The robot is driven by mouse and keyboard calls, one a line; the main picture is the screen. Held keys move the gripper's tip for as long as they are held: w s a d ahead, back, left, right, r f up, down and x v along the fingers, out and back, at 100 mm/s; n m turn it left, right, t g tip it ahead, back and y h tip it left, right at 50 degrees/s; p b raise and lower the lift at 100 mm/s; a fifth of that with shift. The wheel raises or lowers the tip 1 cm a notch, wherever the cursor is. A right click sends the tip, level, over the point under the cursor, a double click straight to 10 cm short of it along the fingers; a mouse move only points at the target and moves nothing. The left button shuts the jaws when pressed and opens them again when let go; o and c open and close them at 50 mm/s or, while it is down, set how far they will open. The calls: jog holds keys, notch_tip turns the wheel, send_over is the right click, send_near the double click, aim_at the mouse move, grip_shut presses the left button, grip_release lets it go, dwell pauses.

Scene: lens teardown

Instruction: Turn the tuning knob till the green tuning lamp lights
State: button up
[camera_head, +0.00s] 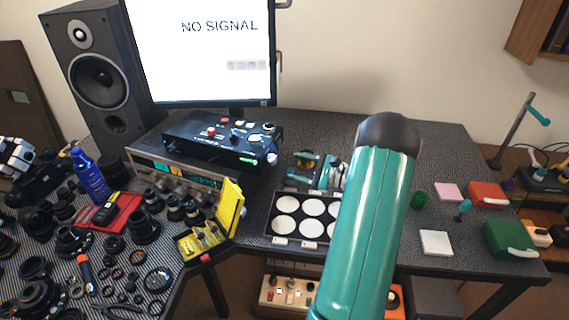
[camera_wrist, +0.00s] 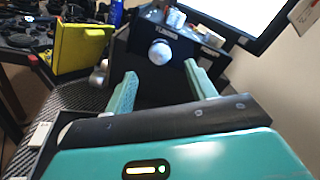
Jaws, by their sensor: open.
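The tuning knob (camera_wrist: 160,53) is a pale, rounded knob on the front of a black control box (camera_wrist: 140,45), under a label that seems to read TUNING. My gripper (camera_wrist: 160,69) is open, with its two teal fingers apart. The knob shows between and beyond the fingertips, with no visible contact. In the head view the box (camera_head: 205,146) stands on a silver receiver, and the pale knob (camera_head: 272,158) is at its right end. A small green spot (camera_head: 256,162) shows beside the knob. I cannot tell whether it is a lit lamp. No green lamp shows on the box in the wrist view.
A monitor (camera_head: 210,85) behind the box reads NO SIGNAL. An open yellow case (camera_head: 229,208) stands left of the gripper, also in the wrist view (camera_wrist: 80,48). A black tray (camera_head: 270,225) with white discs lies in front. Lenses crowd the left; the table's back right is clear.

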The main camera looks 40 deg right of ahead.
jog(key=v, duration=0.6)
jog(key=shift+s, duration=0.15)
jog(key=w+a+r+n+g+y, duration=0.1)
jog(key=a+r+n+g, duration=0.25)
jog(key=a, duration=0.55)
jog(key=w+a+r+n+g, duration=0.1)
jog(key=a+r+n+g, duration=0.25)
jog(key=a, duration=0.45)
jog(key=w+a+r+n+g+y, duration=0.1)
jog(key=a+r+n+g, duration=0.25)
jog(key=a, duration=0.55)
jog(key=s+a+r+n+h, duration=0.3)
jog(key=s+a+n+h, duration=0.1)
jog(key=s+a+n, duration=0.2)
jog(key=s+a+r+n+h, duration=0.3)
jog(key=s+a+n+h, duration=0.2)
jog(key=a, duration=0.5)
jog(key=s+n, duration=0.2)
jog(key=s, duration=0.1)
jog(key=shift+s+a+r+h, duration=0.3)
jog(key=shift+a+r, duration=0.05)
jog(key=shift+r, duration=0.05)
